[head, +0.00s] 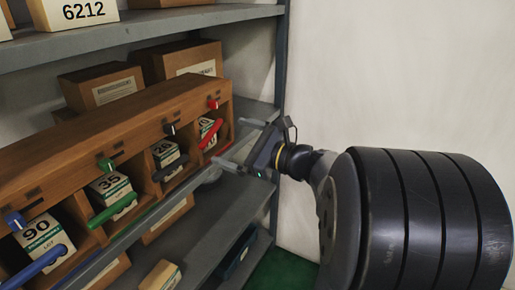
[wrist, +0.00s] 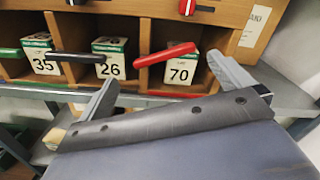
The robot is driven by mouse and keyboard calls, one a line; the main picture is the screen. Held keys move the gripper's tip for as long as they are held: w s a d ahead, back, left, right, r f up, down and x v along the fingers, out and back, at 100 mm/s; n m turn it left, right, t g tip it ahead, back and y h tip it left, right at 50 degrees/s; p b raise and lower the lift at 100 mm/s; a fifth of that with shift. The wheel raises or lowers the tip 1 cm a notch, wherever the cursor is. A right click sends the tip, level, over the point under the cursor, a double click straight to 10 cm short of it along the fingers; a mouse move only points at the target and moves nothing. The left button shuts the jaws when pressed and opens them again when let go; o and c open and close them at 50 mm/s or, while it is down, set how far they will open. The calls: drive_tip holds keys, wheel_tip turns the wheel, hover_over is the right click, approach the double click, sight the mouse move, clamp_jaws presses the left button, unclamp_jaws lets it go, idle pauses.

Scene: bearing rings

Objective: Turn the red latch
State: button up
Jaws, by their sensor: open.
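A red bar (head: 211,134) slants across the front of the end compartment of a wooden cabinet (head: 130,120). In the wrist view the red bar (wrist: 166,54) lies in front of the box marked 70 (wrist: 181,74), its right end slightly higher. A small red-tipped piece (head: 213,103) sits above it on the cabinet front and also shows in the wrist view (wrist: 187,8). I cannot tell which of the two is the latch. My gripper (head: 238,143) is open and empty, just right of the red bar. In the wrist view its fingers (wrist: 165,85) are spread on either side below the bar, apparently apart from it.
Black (head: 170,171), green (head: 112,211) and blue (head: 38,263) bars cross the neighbouring compartments, which hold numbered boxes. Cardboard boxes (head: 178,61) stand behind the cabinet. A grey shelf upright (head: 281,60) rises near my gripper.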

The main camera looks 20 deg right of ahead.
drive_tip(key=v, duration=0.6)
drive_tip(key=shift+s, duration=0.25)
drive_tip(key=shift+d+f, duration=0.1)
drive_tip(key=shift+d, duration=0.1)
drive_tip(key=shift+c, duration=0.3)
